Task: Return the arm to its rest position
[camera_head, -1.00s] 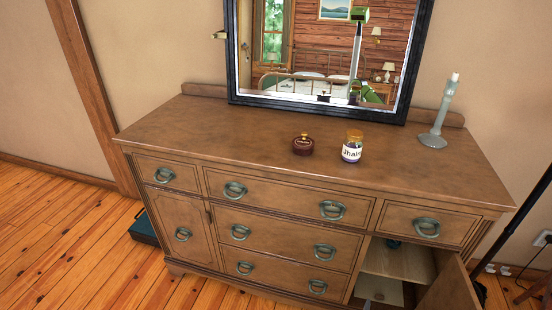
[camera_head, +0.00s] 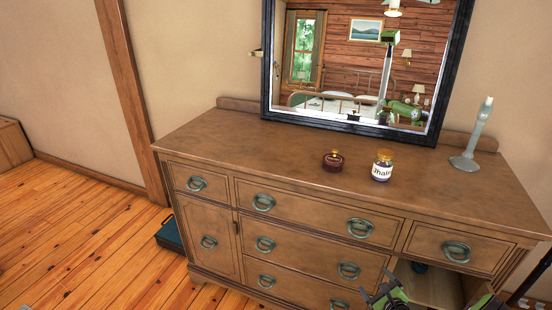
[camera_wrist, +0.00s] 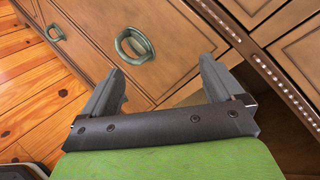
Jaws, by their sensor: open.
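My gripper (camera_wrist: 160,82) shows in the wrist view with its two dark fingers spread apart and nothing between them. It is in front of the dresser, whose drawer fronts and ring handle (camera_wrist: 135,44) lie beyond the fingers. In the head view, green and dark parts of my arm show at the bottom right edge, in front of the dresser's lower right side. Most of the arm is out of frame there.
The wooden dresser (camera_head: 290,152) carries a dark red jar (camera_head: 333,162), a labelled jar (camera_head: 382,168) and a pale candlestick (camera_head: 474,140). A mirror (camera_head: 268,60) stands behind them. The lower right cupboard (camera_head: 432,287) is open. A teal box (camera_head: 170,234) lies on the floor at left.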

